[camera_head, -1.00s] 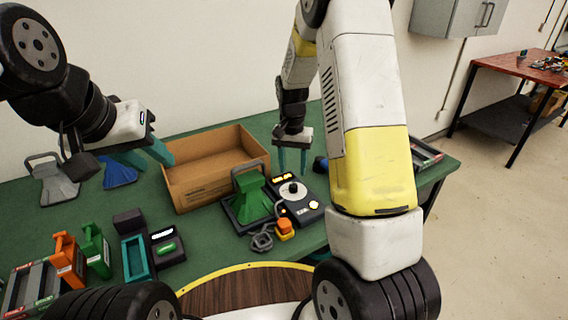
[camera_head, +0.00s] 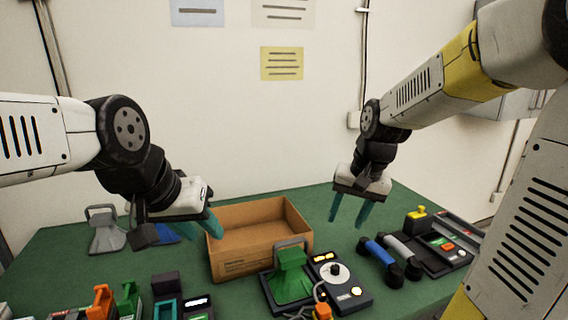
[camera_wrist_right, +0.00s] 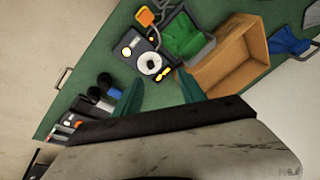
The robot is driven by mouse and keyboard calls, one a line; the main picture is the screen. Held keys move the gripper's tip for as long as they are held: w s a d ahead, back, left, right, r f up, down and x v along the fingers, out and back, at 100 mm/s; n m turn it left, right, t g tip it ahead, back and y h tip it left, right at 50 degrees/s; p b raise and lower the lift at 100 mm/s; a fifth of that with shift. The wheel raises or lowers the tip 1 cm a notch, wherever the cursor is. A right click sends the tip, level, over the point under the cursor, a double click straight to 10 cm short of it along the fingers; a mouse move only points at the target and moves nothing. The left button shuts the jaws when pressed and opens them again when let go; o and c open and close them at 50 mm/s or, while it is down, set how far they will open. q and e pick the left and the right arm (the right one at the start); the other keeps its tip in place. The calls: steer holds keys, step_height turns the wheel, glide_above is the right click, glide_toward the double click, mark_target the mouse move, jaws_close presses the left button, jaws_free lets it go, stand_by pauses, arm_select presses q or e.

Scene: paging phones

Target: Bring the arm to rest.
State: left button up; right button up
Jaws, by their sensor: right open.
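My right gripper (camera_head: 348,222) is open and empty, with teal fingers pointing down above the table, right of the cardboard box (camera_head: 228,262). Its fingers also show in the right wrist view (camera_wrist_right: 160,92), with nothing between them. My left gripper (camera_head: 200,228) hangs over the box's left side. Its teal fingers show, but their gap is hard to judge from this angle. Nothing is seen held in it.
Blue and grey handsets (camera_head: 392,257) lie to the right. Green table (camera_head: 330,205) is clear behind the right gripper.

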steer(key=s+r+n+t, duration=0.1)
steer(key=s+r, duration=0.2)
steer(key=s, duration=0.3)
steer(key=s+r+n+t, duration=0.2)
steer(key=s+r, duration=0.1)
steer(key=s, duration=0.4)
steer(key=shift+s+a+y, duration=0.3)
steer(key=shift+a, duration=0.1)
steer(key=shift+w, duration=0.15)
stand_by(1.2)
